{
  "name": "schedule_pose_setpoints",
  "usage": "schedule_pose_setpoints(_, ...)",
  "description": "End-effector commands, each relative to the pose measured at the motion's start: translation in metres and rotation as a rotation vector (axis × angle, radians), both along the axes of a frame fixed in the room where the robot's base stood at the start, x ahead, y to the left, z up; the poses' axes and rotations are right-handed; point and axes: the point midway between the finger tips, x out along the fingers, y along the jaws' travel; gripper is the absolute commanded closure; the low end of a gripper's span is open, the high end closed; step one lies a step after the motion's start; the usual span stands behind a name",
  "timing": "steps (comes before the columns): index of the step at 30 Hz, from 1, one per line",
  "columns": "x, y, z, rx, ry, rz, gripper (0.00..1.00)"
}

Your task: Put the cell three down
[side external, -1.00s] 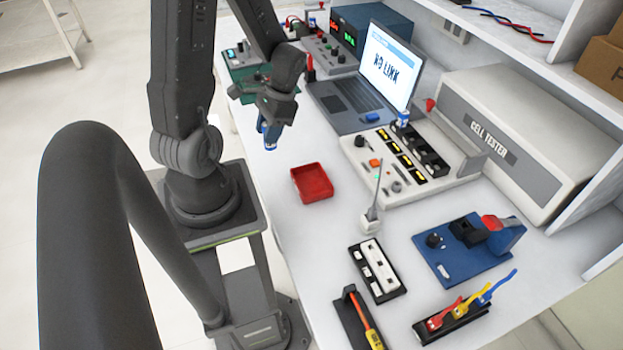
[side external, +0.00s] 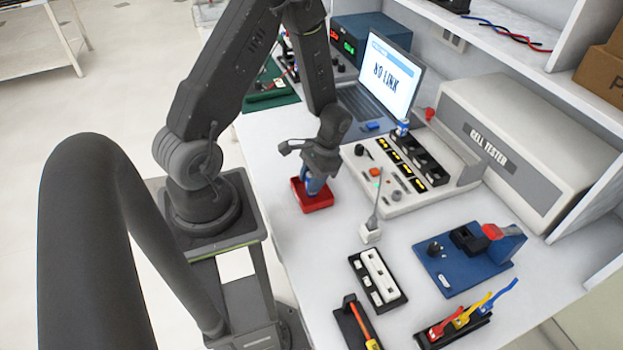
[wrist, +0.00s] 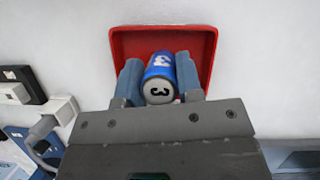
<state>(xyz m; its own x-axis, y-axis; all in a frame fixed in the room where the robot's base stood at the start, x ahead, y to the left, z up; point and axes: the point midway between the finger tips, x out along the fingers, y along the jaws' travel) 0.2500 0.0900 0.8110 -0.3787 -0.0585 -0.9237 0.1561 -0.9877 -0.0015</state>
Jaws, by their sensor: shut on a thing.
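The cell three is a blue cylinder with a white 3 on its side and a 3 on its grey end. It shows in the wrist view (wrist: 160,75) between the two fingers. My gripper (wrist: 160,82) is shut on it; in the side view my gripper (side external: 314,188) is at the red tray (side external: 322,204). The red tray also shows in the wrist view (wrist: 205,42), around and behind the cell. I cannot tell whether the cell touches the tray floor.
The cell tester board (side external: 425,198) with several slots stands to the right of the tray. A laptop (side external: 385,75) is behind. The table left of these is clear.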

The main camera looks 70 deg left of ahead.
Motion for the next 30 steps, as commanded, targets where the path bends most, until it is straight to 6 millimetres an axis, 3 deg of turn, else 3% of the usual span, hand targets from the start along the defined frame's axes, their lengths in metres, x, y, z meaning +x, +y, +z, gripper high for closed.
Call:
schedule_pose_setpoints(11,0.0002,0.0004,-0.004,0.001,-0.001,-0.001,0.97)
schedule_pose_setpoints(12,0.0003,0.0005,-0.0043,0.001,-0.002,-0.001,0.65)
schedule_pose_setpoints(18,0.0003,0.0005,-0.0038,0.001,-0.002,-0.001,0.46)
schedule_pose_setpoints(20,0.0003,0.0005,-0.0038,0.001,-0.002,-0.001,0.41)
schedule_pose_setpoints(30,0.0021,0.0009,0.0031,0.002,-0.004,-0.002,0.41)
